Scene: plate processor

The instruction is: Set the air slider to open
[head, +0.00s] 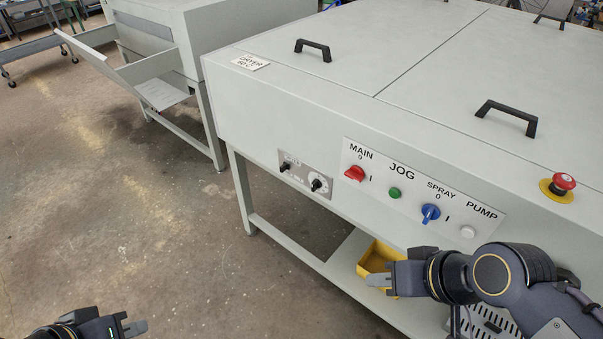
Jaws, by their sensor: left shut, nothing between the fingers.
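The air slider is not readable by name in the head view. A small grey panel (301,176) on the machine's front bears two black controls, a left one (285,166) and a right one (317,184) on a pale round dial. Their lettering is too small to read, so I cannot tell whether either is the air slider. My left gripper (134,327) is shut and empty at the bottom left, over the floor and well away from the panel. My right gripper (382,279) is in front of the machine, below the switch panel; its finger gap is not clear.
The white switch panel (420,190) carries a red MAIN switch (355,173), green JOG button (394,193), blue SPRAY switch (430,213) and white PUMP button (467,232). A red emergency button (563,181) is at right. A yellow bin (372,260) sits below. Floor at left is clear.

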